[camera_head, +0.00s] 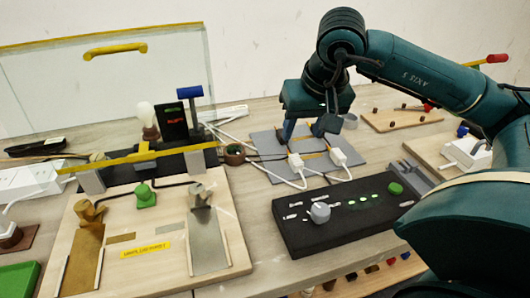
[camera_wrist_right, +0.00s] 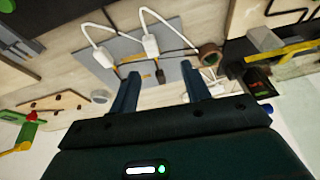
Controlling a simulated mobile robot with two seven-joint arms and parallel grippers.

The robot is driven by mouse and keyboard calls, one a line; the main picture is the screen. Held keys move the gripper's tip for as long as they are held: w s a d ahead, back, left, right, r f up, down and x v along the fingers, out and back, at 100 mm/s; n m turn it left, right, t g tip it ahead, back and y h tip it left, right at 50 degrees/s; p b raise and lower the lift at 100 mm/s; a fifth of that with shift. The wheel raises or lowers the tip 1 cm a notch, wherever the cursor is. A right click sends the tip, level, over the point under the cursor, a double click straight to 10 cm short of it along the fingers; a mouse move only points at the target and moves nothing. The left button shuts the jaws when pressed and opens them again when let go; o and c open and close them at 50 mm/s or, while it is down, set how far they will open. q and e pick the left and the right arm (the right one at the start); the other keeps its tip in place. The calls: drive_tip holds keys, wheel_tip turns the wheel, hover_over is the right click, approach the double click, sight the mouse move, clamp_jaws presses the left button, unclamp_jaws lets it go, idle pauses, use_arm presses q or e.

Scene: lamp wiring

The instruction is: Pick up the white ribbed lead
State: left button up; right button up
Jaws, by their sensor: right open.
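Two white connectors with white cables, one at left (camera_head: 297,162) and one at right (camera_head: 338,157), lie on a grey mat (camera_head: 264,143). They also show in the right wrist view, one at its left (camera_wrist_right: 103,57) and one nearer the middle (camera_wrist_right: 151,45). I cannot tell which one is ribbed. My right gripper (camera_head: 308,133) hangs over the far part of the mat, pointing down, with its fingers apart and nothing held. In the wrist view its fingertips (camera_wrist_right: 160,72) are beyond the connectors, not around either. My left gripper is not in view.
A black control panel (camera_head: 290,234) with a grey knob stands in front of the mat. A wooden board (camera_head: 160,262) with metal strips is at left. A brown ring (camera_head: 234,154) sits beside the mat, and a pegged board (camera_head: 400,118) lies behind right.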

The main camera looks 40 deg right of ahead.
drive_tip(key=d, duration=0.1)
approach(296, 159)
drive_tip(key=shift+w+a+f+h, duration=0.1)
drive_tip(key=shift+w+f+h, duration=0.05)
drive_tip(key=shift+f, duration=0.4)
drive_tip(key=shift+w+f+h, duration=0.15)
drive_tip(key=shift+f, duration=0.45)
drive_tip(key=x, duration=0.6)
drive_tip(key=shift+w+f, duration=0.15)
clamp_jaws()
